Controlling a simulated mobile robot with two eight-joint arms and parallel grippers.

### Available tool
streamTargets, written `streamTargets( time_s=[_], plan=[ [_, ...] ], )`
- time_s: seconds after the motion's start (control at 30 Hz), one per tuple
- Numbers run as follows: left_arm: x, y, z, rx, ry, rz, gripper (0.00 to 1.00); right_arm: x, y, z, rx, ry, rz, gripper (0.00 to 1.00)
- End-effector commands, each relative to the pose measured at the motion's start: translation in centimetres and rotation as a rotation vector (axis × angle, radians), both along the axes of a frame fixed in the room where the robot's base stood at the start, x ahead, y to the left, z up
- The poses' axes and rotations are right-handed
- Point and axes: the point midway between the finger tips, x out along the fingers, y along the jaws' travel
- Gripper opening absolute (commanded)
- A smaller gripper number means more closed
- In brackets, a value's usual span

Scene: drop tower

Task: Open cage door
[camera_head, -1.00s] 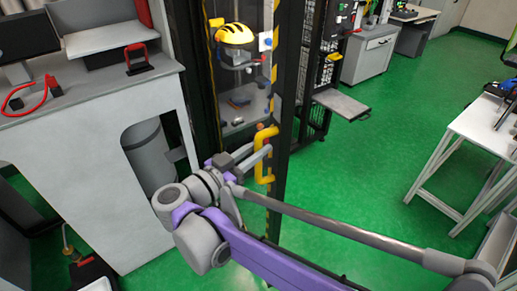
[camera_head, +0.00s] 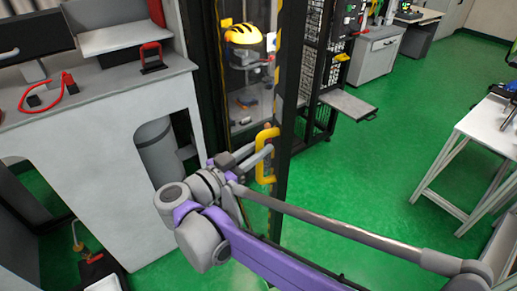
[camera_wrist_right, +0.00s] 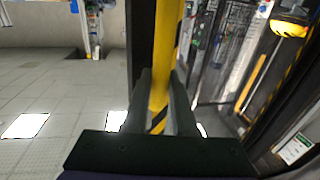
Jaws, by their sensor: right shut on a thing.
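The cage door (camera_head: 290,75) has a dark upright frame with yellow-black striped tape along its edge. A yellow handle (camera_head: 262,172) is fixed to this frame. My right gripper (camera_head: 266,150) is shut on the handle, with its fingers to either side of the bar. In the right wrist view the yellow bar (camera_wrist_right: 166,45) runs upright between the two dark fingertips (camera_wrist_right: 161,88). The head view does not clearly show how far the door stands from its frame. My left gripper is not in view.
A yellow helmet (camera_head: 243,34) sits inside the cage behind the door. A grey workbench (camera_head: 110,100) with a red clamp-like item (camera_head: 151,56) stands close on the left. A white table (camera_head: 490,125) stands at the right. Green floor (camera_head: 370,180) between is clear.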

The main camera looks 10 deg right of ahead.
Motion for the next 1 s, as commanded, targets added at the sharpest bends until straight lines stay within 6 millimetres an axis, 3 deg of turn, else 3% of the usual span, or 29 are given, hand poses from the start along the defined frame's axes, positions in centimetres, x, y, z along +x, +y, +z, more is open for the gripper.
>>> streamTargets(
  time_s=[0.03, 0.07, 0.2, 0.57, 1.0],
  plan=[
    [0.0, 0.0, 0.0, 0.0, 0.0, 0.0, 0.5, 0.2, 0.1, 0.3, -0.005, -0.004, 0.007, 0.0],
    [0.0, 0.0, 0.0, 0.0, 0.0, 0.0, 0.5, 0.2, 0.1, 0.3, -0.005, -0.004, 0.007, 0.3],
    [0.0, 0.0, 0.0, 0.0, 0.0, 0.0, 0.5, 0.2, 0.1, 0.2, -0.003, -0.002, 0.005, 0.55],
    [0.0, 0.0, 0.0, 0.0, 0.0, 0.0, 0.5, -0.2, 0.4, 0.1, -0.002, -0.001, 0.003, 0.55],
    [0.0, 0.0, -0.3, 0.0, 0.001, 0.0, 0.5, -5.1, 6.7, 0.1, -0.001, -0.002, 0.007, 0.55]
  ],
)
